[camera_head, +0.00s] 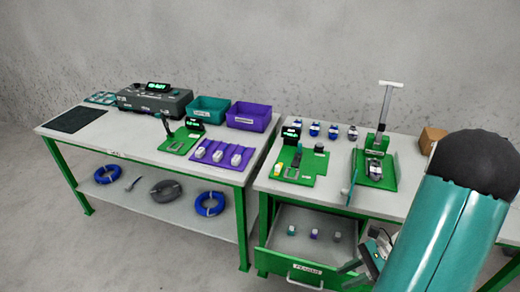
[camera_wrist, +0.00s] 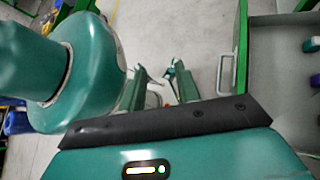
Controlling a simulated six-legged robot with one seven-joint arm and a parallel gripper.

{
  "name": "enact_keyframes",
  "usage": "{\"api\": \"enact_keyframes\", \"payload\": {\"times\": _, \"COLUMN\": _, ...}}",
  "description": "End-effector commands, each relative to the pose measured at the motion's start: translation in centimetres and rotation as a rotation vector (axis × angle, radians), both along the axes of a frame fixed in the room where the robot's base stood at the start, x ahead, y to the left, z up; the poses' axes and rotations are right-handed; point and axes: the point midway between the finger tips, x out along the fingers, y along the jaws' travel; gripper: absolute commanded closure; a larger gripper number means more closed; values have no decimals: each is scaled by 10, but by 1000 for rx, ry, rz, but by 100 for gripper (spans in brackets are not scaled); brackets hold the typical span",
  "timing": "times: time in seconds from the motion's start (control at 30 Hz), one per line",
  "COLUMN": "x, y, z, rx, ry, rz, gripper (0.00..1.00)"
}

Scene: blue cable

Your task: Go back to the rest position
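My gripper (camera_head: 350,274) is low at the right in the head view, beside the open drawer (camera_head: 310,262) of the right workbench. In the wrist view its two fingers (camera_wrist: 158,73) stand apart with grey floor between them, so it is open and empty. My teal arm covers the right side of the head view and hides part of the bench. Blue cable coils (camera_head: 209,204) lie on the lower shelf of the left bench, away from my gripper.
The drawer holds several small items; its handle (camera_wrist: 221,75) shows right of the fingers in the wrist view. The right bench top (camera_head: 335,150) carries green fixtures and a press (camera_head: 376,170). The left bench carries bins (camera_head: 249,116) and a grey device (camera_head: 154,103). Open floor lies left.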

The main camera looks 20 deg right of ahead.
Motion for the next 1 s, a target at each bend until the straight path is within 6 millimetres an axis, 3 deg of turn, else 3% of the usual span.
{"api": "enact_keyframes", "payload": {"times": 0.2, "x": 22, "y": 35, "z": 53, "rx": -240, "ry": -181, "rz": 327, "gripper": 67}}
{"api": "enact_keyframes", "payload": {"times": 0.5, "x": 35, "y": 84, "z": 118, "rx": -545, "ry": -461, "rz": 768, "gripper": 67}}
{"api": "enact_keyframes", "payload": {"times": 1.0, "x": 25, "y": 165, "z": 219, "rx": -1039, "ry": -1008, "rz": 1433, "gripper": 67}}
